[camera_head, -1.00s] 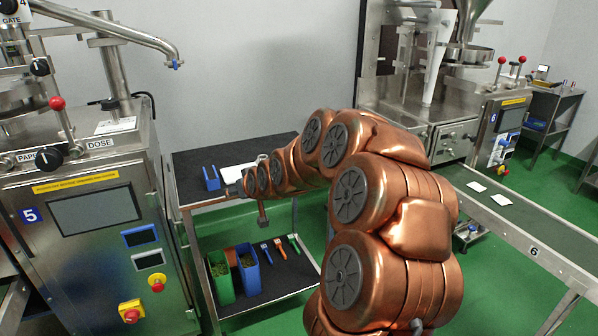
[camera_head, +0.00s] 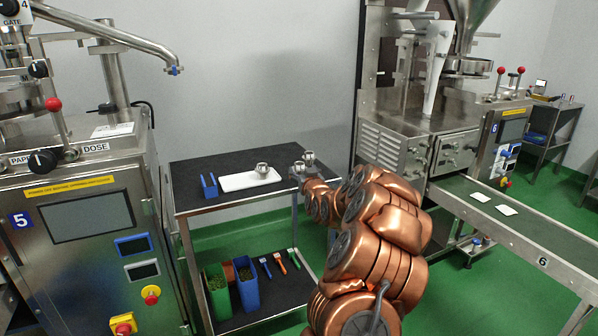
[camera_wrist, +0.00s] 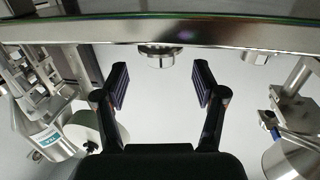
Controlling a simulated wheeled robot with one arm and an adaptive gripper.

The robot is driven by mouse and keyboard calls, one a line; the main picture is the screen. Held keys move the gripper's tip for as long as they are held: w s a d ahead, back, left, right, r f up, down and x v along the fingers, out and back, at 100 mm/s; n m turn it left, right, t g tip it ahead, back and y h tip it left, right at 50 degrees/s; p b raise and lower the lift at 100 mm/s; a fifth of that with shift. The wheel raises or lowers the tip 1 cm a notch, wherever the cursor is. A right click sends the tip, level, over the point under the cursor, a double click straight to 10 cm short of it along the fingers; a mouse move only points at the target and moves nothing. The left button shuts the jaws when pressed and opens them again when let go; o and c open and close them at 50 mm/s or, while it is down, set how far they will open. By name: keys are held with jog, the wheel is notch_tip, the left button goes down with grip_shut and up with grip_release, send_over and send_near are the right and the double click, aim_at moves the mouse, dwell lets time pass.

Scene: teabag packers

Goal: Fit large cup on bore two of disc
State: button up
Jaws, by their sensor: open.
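A silvery metal cup (camera_head: 262,168) stands at the right end of a white tray (camera_head: 240,181) on the cart's top. Two more small silvery cup-like pieces (camera_head: 308,156) show near the cart top's right end, close to my arm's end; I cannot tell which cup is large. My gripper (camera_wrist: 160,85) is open in the wrist view, its dark ribbed pads apart with nothing between them. A round metal piece (camera_wrist: 157,52) lies beyond the gap, and another (camera_wrist: 254,58) is off to the right. In the head view my gripper is hard to make out. I cannot identify the disc or its bores.
The cart top (camera_head: 220,157) also bears a blue holder (camera_head: 208,185). Its lower shelf holds a green bin (camera_head: 218,290), a blue bin (camera_head: 247,283) and several tools. Packer 5 (camera_head: 80,230) stands left, packer 6 (camera_head: 425,140) right with its conveyor (camera_head: 530,235).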

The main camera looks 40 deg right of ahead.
aim_at(300, 169)
jog(key=shift+x, duration=2.75)
jog(key=shift+a+f, duration=0.1)
jog(key=shift+f, duration=0.1)
jog(key=shift+c, duration=0.3)
jog(key=c, duration=1)
